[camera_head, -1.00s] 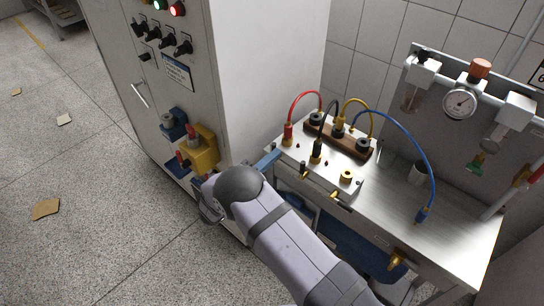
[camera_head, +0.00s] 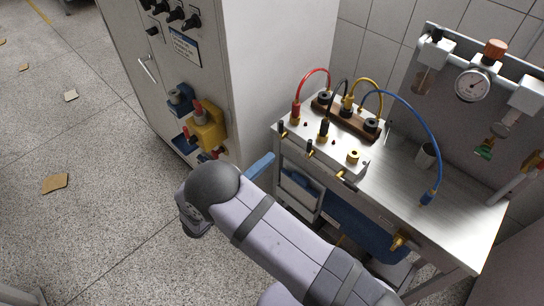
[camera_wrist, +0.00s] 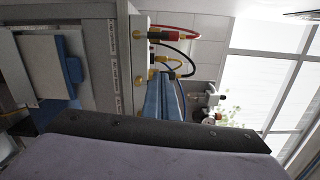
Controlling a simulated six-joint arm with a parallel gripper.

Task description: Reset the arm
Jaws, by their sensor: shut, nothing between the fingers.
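My arm (camera_head: 280,235) reaches up from the bottom of the head view, with its dark rounded joint (camera_head: 212,185) in front of the cabinet's foot. My gripper (camera_head: 266,160) shows as a blue finger sticking out behind the arm, pointing toward the bench. In the wrist view the blue fingers of my gripper (camera_wrist: 166,92) lie close together and hold nothing. Most of the gripper's body is hidden behind the arm in the head view.
A steel bench (camera_head: 455,215) at right carries a terminal box (camera_head: 335,145) with red, black, yellow and blue cables. A pressure gauge (camera_head: 472,85) stands behind. A grey cabinet (camera_head: 280,80) with a yellow block (camera_head: 207,130) stands at left. The floor (camera_head: 90,220) at left is mostly open.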

